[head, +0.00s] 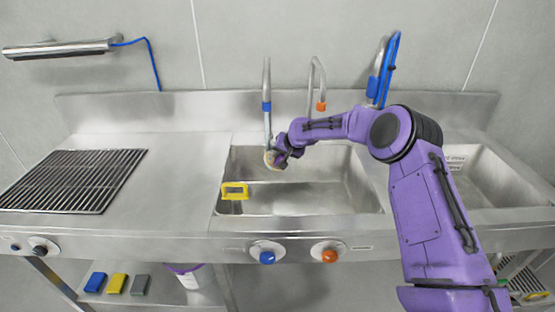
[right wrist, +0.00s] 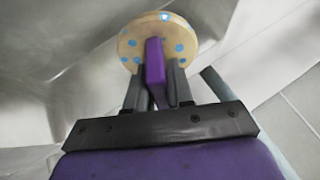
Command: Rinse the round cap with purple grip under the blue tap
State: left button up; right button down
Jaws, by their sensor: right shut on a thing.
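The round cap (right wrist: 178,38) is a beige disc with blue spots and a purple grip (right wrist: 155,62). In the right wrist view my right gripper (right wrist: 157,85) is shut on the purple grip. In the head view my right gripper (head: 281,152) holds the cap (head: 271,159) over the left part of the sink basin, just below the blue-banded tap (head: 267,107). The cap is small there and partly covered by the gripper. I cannot tell whether water is running. A blue knob (head: 267,257) is on the front panel. My left gripper is not in view.
An orange-banded tap (head: 320,105) stands right of the blue one, with an orange knob (head: 330,256) below. A black rack (head: 75,180) lies on the left counter. A second basin (head: 485,175) is at the right.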

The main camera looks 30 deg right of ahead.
jog(key=shift+w+d, duration=0.25)
jog(key=shift+d, duration=0.25)
jog(key=shift+s+r, duration=0.1)
jog(key=shift+s+d+r+p, duration=0.1)
jog(key=shift+s+d+p, duration=0.25)
jog(key=shift+s+p, duration=0.3)
jog(key=s+d+p, duration=0.2)
jog(key=s+p, duration=0.1)
jog(key=s, duration=0.2)
jog(key=shift+s+d+f, duration=0.2)
jog(key=shift+s+d, duration=0.15)
jog(key=shift+s, duration=0.05)
jog(key=shift+r+p, duration=0.1)
jog(key=shift+p, duration=0.2)
